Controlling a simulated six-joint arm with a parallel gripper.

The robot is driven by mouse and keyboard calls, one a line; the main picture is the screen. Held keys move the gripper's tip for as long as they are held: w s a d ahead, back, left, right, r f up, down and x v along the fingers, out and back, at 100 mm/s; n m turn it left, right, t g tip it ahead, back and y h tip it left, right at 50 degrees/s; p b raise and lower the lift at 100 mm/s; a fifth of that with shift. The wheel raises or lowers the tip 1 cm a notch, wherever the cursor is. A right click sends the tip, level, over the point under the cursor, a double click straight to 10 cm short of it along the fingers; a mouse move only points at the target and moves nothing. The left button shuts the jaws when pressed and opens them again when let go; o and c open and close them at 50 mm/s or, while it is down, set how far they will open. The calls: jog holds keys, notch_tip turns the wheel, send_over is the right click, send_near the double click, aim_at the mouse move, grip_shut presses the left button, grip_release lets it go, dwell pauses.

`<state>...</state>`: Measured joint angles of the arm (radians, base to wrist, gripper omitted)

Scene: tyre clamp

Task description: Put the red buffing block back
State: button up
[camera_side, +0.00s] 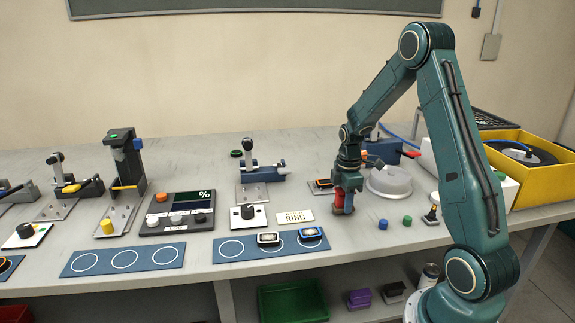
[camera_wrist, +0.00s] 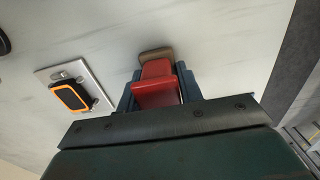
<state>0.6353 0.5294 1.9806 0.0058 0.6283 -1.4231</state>
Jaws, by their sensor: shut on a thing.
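The red buffing block (camera_side: 349,202) is between the jaws of my gripper (camera_side: 344,196), low over the right part of the bench. In the wrist view the red block (camera_wrist: 156,94) shows between the two dark blue-grey fingers, with a brownish pad (camera_wrist: 155,54) at its far end. My gripper is shut on the block and points down. Whether the block's lower end touches the bench cannot be told. My wrist hides part of the block in the side view.
A plate with an orange-rimmed black piece (camera_wrist: 70,97) lies close left of the block. A grey round cover (camera_side: 389,181) stands behind right, small blue (camera_side: 383,223) and green (camera_side: 407,220) caps to the right. A RING label (camera_side: 295,217) and blue circle mat (camera_side: 232,249) lie left.

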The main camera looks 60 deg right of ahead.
jog(key=shift+f, duration=0.4)
jog(key=shift+f, duration=0.1)
jog(key=o, duration=1)
jog(key=shift+c, duration=0.2)
notch_tip(320, 180, up, 12)
jog(key=shift+a, duration=0.1)
dwell(0.4)
